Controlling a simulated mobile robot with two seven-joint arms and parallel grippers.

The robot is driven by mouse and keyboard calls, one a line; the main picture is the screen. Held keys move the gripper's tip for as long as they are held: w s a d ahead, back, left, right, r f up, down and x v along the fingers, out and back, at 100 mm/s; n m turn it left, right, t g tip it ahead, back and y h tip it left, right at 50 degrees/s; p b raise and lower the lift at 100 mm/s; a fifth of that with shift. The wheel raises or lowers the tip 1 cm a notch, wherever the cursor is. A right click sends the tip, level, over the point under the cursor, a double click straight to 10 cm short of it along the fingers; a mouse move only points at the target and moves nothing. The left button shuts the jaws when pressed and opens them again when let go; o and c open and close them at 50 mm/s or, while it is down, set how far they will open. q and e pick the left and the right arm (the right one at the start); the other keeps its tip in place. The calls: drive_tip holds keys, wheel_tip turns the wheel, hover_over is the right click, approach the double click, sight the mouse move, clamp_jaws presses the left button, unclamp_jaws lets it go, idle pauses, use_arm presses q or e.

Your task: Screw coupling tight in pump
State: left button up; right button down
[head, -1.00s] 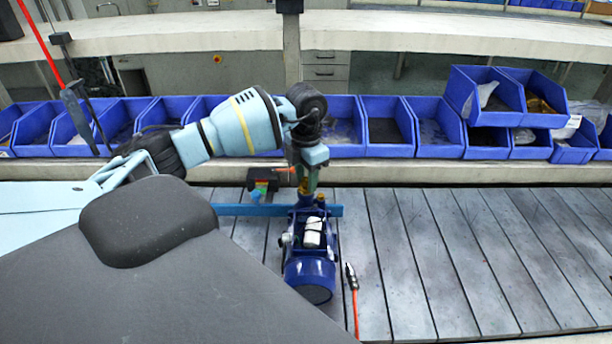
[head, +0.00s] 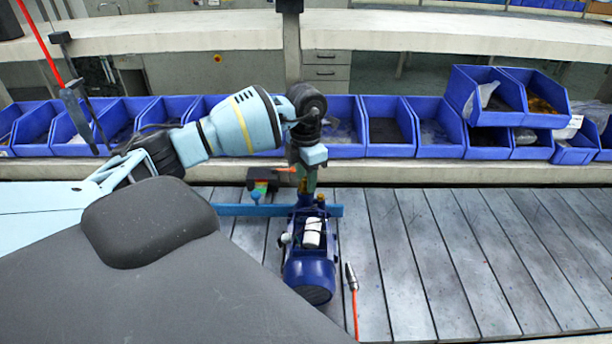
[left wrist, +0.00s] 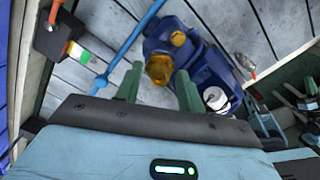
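The dark blue pump (head: 311,270) lies on the slatted table, and its body also shows in the left wrist view (left wrist: 202,62). A brass coupling (left wrist: 159,69) sits on the pump between my left gripper's fingers. A second brass fitting (left wrist: 178,38) is on the pump just beyond it. My left gripper (left wrist: 159,70) points down over the coupling. Its two green fingers stand apart on either side of it, with narrow gaps showing, so it looks open. In the head view the left gripper (head: 306,187) hides most of the coupling. My right gripper is not in view.
A blue bar (head: 240,210) runs beside the pump. A small dark box with coloured lights (head: 262,181) stands behind it. A red-handled tool (head: 354,300) lies right of the pump. Blue bins (head: 387,128) line the back. The slatted table (head: 480,250) is clear at right.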

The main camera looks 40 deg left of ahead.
use_arm(q)
drive_tip(key=shift+n, duration=1.7)
drive_tip(key=shift+n, duration=0.6)
drive_tip(key=shift+c, duration=0.3)
clamp_jaws()
drive_tip(key=shift+f+m, duration=0.1)
drive_tip(key=shift+m, duration=1.6)
